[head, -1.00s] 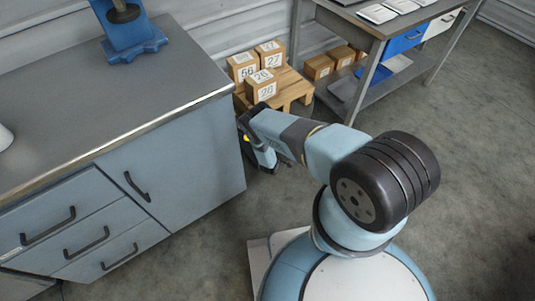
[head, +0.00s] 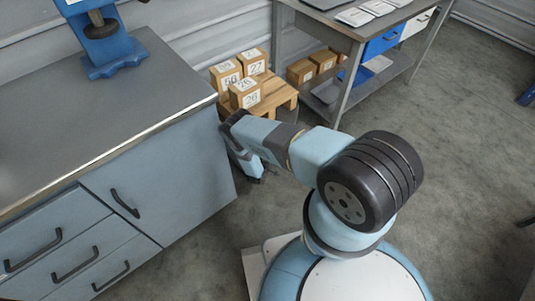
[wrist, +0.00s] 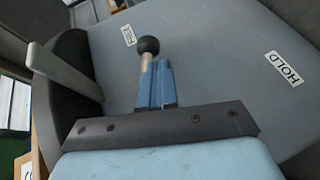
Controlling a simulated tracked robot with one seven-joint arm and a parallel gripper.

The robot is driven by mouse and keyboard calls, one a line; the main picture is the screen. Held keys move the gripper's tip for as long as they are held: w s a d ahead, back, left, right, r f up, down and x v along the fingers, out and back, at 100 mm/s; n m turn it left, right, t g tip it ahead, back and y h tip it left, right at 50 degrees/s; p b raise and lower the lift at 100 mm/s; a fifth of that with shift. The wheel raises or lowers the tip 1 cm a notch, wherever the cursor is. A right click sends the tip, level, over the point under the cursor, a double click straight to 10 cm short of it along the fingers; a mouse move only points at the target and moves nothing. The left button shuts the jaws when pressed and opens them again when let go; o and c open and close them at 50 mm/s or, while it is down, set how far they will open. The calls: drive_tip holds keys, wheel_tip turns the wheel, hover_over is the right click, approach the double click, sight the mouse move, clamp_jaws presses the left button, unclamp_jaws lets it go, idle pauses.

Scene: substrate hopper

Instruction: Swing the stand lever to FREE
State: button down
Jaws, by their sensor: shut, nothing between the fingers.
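The stand lever, a steel rod with a black ball knob (wrist: 149,45), shows in the wrist view beyond my fingers. Its knob is close to the FREE label (wrist: 129,36), just right of it. The HOLD label (wrist: 285,69) is far to the right on the same grey panel (wrist: 215,50). My gripper (wrist: 155,66) is shut, its blue fingers together and overlapping the lower rod in the picture. I cannot tell whether they touch it. In the head view my gripper (head: 254,178) hangs low beside the cabinet's right end; the lever and labels are not visible there.
A grey cabinet (head: 165,190) with a metal-edged top fills the left, with a blue press-like stand (head: 108,52) on it. Numbered boxes (head: 245,93) sit on a wooden pallet (head: 281,95). A workbench (head: 340,33) stands behind. Floor on the right is mostly clear.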

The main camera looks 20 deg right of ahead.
drive_tip(key=v, duration=1.1)
drive_tip(key=shift+s, duration=0.2)
drive_tip(key=shift+a, duration=0.1)
